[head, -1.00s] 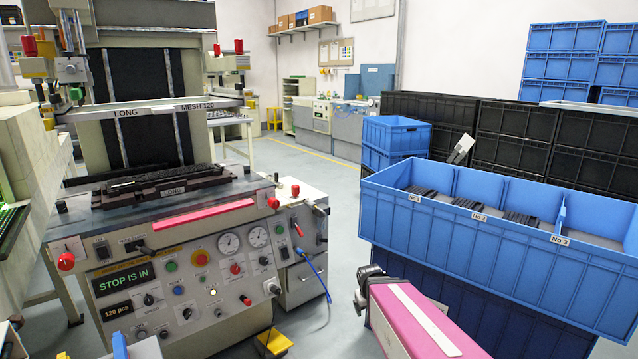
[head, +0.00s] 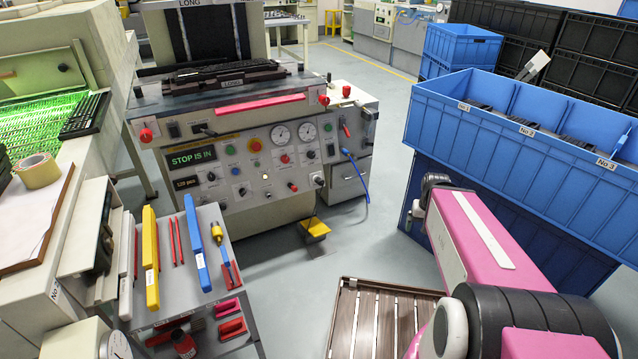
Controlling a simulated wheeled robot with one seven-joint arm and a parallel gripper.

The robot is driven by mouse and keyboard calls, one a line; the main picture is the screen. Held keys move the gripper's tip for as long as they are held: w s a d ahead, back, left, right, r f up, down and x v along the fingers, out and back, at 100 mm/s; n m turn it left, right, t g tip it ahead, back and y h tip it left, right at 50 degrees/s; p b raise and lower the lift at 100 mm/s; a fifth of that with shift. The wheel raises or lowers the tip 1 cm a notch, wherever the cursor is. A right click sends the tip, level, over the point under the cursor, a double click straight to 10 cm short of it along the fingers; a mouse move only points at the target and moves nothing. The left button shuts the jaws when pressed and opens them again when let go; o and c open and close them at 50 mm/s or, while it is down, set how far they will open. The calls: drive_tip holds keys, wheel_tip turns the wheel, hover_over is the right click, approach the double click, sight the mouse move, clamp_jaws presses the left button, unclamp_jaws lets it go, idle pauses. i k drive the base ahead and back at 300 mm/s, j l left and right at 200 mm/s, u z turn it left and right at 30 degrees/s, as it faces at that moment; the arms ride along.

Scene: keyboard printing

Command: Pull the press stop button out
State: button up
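The press control panel (head: 222,190) faces me left of the middle in the head view. Its green-lit display (head: 191,157) reads "STOP IS IN". A red round button (head: 254,145) sits on a yellowish surround in the panel's upper row, right of a green button; it looks like the stop button, but its label is too small to read. Whether it is pressed in cannot be seen directly. Other red knobs sit at the panel's left corner (head: 146,135) and right corner (head: 324,100). My pink arm reaches in from the lower right; my gripper is not visible.
A grey tool cart (head: 180,290) with yellow and blue-handled tools stands in front, lower left. Blue bins (head: 500,130) stand at right, close to my arm. A yellow pedal (head: 314,229) and a slatted platform (head: 375,315) are on the floor.

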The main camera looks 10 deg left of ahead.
sight(257, 146)
drive_tip(key=u, duration=1.3)
